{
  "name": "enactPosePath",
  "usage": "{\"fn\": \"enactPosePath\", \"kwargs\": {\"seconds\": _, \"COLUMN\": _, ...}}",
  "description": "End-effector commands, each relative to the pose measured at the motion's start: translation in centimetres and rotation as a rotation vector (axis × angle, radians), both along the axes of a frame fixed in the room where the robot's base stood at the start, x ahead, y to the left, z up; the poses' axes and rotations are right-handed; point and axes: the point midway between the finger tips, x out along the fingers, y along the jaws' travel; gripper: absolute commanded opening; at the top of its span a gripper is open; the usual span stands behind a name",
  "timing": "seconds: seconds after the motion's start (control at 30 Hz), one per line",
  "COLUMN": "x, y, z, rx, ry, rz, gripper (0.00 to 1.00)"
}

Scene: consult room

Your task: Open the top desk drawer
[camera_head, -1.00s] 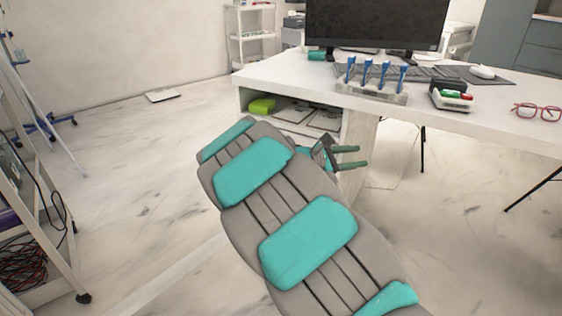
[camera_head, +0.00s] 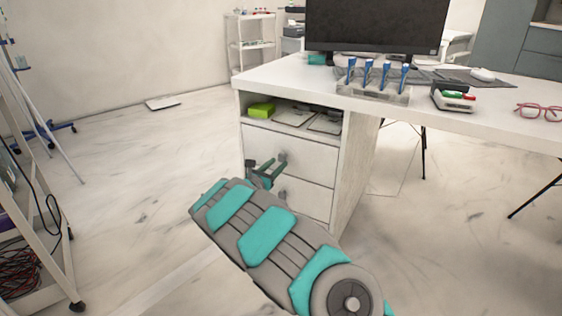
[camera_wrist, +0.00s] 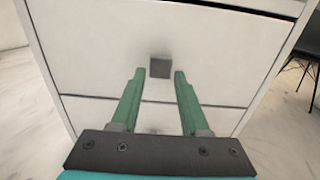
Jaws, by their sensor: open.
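The white desk (camera_head: 260,84) has an open shelf with drawers below it. The top drawer (camera_head: 312,152) is shut. Its small grey square knob (camera_wrist: 160,67) shows in the wrist view on the drawer front. My gripper (camera_wrist: 159,75) is open and empty, with its two green fingers pointing at the drawer front. In the wrist view the knob appears between the fingertips, near their ends; I cannot tell whether they reach around it. In the head view my gripper (camera_head: 273,170) is in front of the top drawer, partly covering it.
A lower drawer (camera_head: 310,198) is shut, partly behind my arm. A lime-green box (camera_head: 261,110) and papers lie on the open shelf. A trolley (camera_head: 38,220) stands at left; the floor between is clear.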

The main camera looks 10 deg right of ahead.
Motion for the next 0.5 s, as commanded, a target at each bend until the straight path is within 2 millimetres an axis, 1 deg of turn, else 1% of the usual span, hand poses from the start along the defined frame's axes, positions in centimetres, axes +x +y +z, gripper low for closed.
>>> {"fn": "enactPosePath", "kwargs": {"seconds": 0.1, "x": 1.4, "y": -1.1, "z": 0.1, "rx": 0.003, "ry": -0.002, "rz": -0.002, "gripper": 0.45}}
{"fn": "enactPosePath", "kwargs": {"seconds": 0.2, "x": 2.1, "y": -1.6, "z": 0.1, "rx": 0.003, "ry": -0.003, "rz": -0.001, "gripper": 0.45}}
{"fn": "enactPosePath", "kwargs": {"seconds": 0.33, "x": 2.6, "y": -2.0, "z": 0.1, "rx": 0.001, "ry": -0.002, "rz": -0.001, "gripper": 0.45}}
{"fn": "enactPosePath", "kwargs": {"seconds": 0.5, "x": 2.7, "y": -2.1, "z": 0.1, "rx": 0.000, "ry": -0.002, "rz": -0.001, "gripper": 0.45}}
